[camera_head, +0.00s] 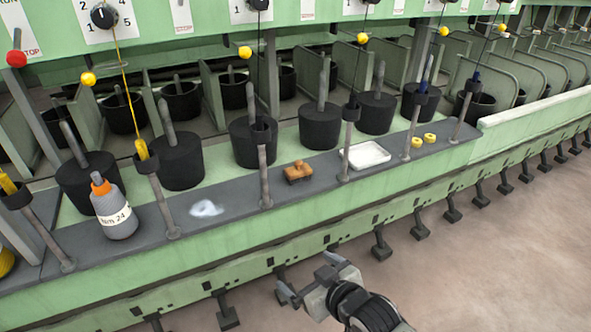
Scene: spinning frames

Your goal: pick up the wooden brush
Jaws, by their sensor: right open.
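The wooden brush (298,172) is a small orange-brown block with a knob on top. It lies on the dark grey ledge (240,196) of the green machine, between two upright grey posts. My right gripper (305,275) is in front of the machine, below the ledge and nearer to me than the brush. It is open and empty, with a clear gap to the brush. My left gripper is not in view.
A grey bottle (114,212) with an orange cap, white fluff (207,208), a white tray (366,155) and yellow rings (423,140) are on the ledge. Grey posts (264,170) rise along it. Black pedals (381,246) stick out below. Floor at right is free.

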